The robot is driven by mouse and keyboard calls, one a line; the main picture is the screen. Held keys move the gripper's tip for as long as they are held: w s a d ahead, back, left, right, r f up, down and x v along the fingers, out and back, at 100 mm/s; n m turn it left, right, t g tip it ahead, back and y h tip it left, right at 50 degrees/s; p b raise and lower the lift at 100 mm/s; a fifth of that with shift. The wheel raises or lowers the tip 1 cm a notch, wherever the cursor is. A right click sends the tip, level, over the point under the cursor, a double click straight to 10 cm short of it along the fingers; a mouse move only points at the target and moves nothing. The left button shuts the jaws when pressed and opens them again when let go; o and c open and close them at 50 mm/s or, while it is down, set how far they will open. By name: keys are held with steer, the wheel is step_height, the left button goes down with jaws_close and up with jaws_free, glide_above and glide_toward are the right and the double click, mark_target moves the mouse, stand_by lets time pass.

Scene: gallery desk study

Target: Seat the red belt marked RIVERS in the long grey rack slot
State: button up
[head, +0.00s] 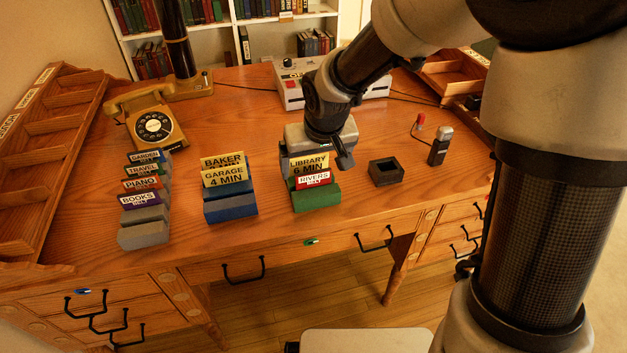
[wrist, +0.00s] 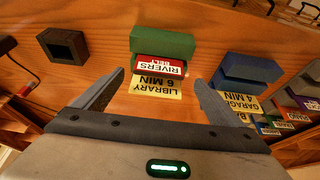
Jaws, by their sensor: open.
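The red belt marked RIVERS (head: 313,180) stands in the green holder (head: 317,200), in front of a yellow LIBRARY 6 MIN card (head: 309,163). My gripper (head: 318,160) is just behind and above them. In the wrist view my open fingers (wrist: 160,78) point toward the red belt (wrist: 160,67), one to each side of it in the picture, with nothing held. The long grey rack (head: 143,236) is at the left of the desk. It holds belts marked GARDEN, TRAVEL, PIANO and BOOKS (head: 139,200). Grey rack body shows in front of BOOKS; its slot openings are hard to make out.
A blue holder (head: 231,207) with yellow BAKER and GARAGE cards stands between the grey rack and the green holder. A small black open box (head: 386,172) is right of the green holder. A rotary phone (head: 149,122) stands behind the rack. The front desk strip is mostly clear.

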mark_target(313, 172)
steer(key=x, duration=0.2)
steer(key=b+x, duration=0.1)
steer(key=x, duration=0.1)
steer(key=shift+s+d+f, duration=0.1)
steer(key=shift+d, duration=0.05)
steer(key=shift+c, duration=0.5)
steer(key=c, duration=1)
steer(key=shift+c, duration=0.2)
